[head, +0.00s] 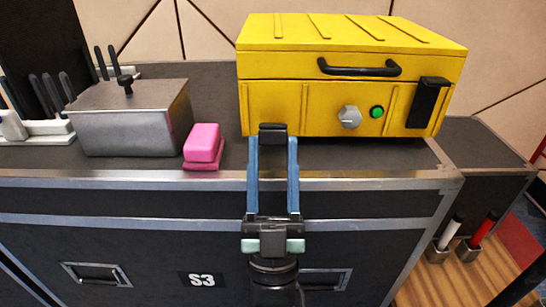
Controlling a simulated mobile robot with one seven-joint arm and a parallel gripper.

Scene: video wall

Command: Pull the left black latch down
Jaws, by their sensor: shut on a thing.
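A yellow case (320,98) with a black top handle (358,68) stands on the counter, lid down. The left black latch (272,129) is at the lower left of its front; only its upper end shows between my fingertips. The right black latch (427,102) lies upright against the front at the right. My gripper (272,142) reaches up from below, with its two blue fingers on either side of the left latch, shut on it. The fingers and the viewing angle hide how far the latch stands off the case.
A grey knob (349,117) and a green button (376,112) are on the case front. A pink block (202,146) and a metal box (131,118) stand to the left on the counter. The counter's metal front edge (366,175) runs below the case.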

